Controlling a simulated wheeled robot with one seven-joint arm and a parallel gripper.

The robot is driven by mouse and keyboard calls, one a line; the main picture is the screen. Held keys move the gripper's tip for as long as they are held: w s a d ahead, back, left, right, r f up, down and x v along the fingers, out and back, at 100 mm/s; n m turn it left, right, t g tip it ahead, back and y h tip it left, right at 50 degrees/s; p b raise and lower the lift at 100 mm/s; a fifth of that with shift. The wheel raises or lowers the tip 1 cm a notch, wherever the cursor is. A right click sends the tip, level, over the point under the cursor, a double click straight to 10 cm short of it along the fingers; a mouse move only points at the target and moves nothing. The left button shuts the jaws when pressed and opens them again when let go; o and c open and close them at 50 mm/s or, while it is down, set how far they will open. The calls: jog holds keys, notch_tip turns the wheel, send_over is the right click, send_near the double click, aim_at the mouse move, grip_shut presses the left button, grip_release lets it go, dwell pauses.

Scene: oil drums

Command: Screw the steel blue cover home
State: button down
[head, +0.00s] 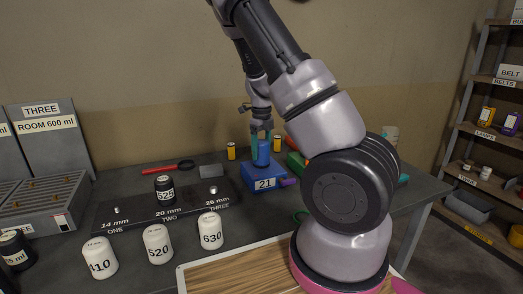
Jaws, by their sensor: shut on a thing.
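My gripper (262,132) points straight down at the back middle of the bench. Its fingers are closed around the upper part of an upright steel blue cylinder (262,154), which I take to be the cover. The cylinder stands above a blue block (265,184) labelled 21. The picture is too small to show the thread or any gap at the cylinder's foot.
A dark board (140,213) labelled ONE, TWO, THREE holds a black S25 container (165,189). White containers A10 (100,257), S20 (158,245) and 630 (210,232) stand in front. A red-handled tool (168,169) lies behind. Yellow cans flank the gripper.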

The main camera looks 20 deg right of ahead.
jog(key=m, duration=0.3)
jog(key=shift+s, duration=0.1)
grip_release()
